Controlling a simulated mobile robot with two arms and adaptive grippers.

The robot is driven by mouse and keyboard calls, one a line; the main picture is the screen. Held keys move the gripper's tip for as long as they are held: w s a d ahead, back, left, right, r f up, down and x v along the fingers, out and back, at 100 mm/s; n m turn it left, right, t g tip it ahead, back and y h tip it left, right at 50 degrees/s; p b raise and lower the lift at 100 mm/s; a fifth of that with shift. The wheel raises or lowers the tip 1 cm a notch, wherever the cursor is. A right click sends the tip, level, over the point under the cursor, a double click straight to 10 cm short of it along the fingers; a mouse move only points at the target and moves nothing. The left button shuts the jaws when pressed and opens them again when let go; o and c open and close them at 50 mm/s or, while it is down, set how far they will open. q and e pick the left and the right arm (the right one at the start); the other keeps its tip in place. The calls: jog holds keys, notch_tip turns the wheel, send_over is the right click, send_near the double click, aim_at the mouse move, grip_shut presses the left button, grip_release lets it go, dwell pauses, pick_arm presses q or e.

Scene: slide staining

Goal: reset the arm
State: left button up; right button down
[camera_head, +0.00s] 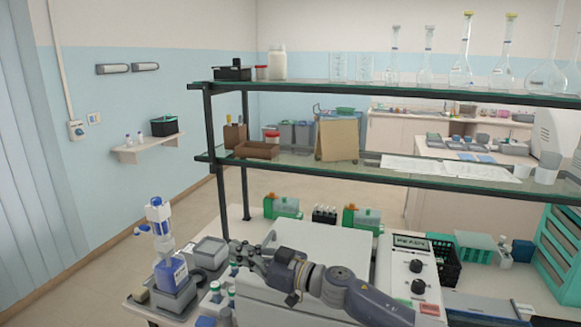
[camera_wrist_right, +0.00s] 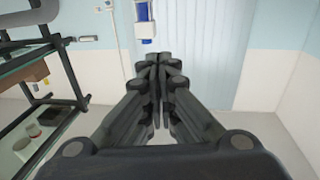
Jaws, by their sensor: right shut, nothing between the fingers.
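My right arm comes in from the bottom right of the head view and reaches left over the bench. Its gripper (camera_head: 238,257) is at the arm's left end, close to a grey tray and small bottles. In the right wrist view the gripper (camera_wrist_right: 157,62) has its fingers together with nothing between them. My left gripper is in neither view.
A blue-and-white dispenser bottle (camera_head: 168,255) stands left of the gripper; its top shows in the wrist view (camera_wrist_right: 146,20). A grey tray (camera_head: 209,252) is beside it. A white instrument (camera_head: 318,240) with a READY display (camera_head: 410,242) stands behind the arm. A glass shelf rack (camera_head: 380,95) spans above.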

jog(key=s+d+f+m+t+h, duration=0.2)
jog(key=s+d+f+m+h, duration=0.45)
jog(key=d+f, duration=0.3)
jog(key=s+d+f+m+t+h, duration=0.2)
jog(key=s+d+f+m+h, duration=0.5)
jog(key=d+f, duration=0.25)
jog(key=s+d+f+n+g+h, duration=0.1)
jog(key=s+d+f+g, duration=0.25)
jog(key=s, duration=0.55)
jog(key=s+d+f+n+g+h, duration=0.1)
jog(key=s+d+f+g, duration=0.1)
jog(key=s+d, duration=0.5)
jog(key=s+d+f+n+g+h, duration=0.1)
jog(key=s+d+f+g, duration=0.15)
jog(key=s, duration=0.85)
notch_tip(320, 180, down, 32)
jog(key=s+g+b, duration=0.2)
jog(key=b, duration=0.3)
jog(key=s+d+f+g+b, duration=0.1)
jog(key=s+d+f+b, duration=0.2)
jog(key=s+f, duration=1.3)
notch_tip(320, 180, down, 3)
jog(key=shift+s+f+b, duration=0.1)
jog(key=shift+s+b, duration=0.3)
jog(key=shift+b, duration=0.1)
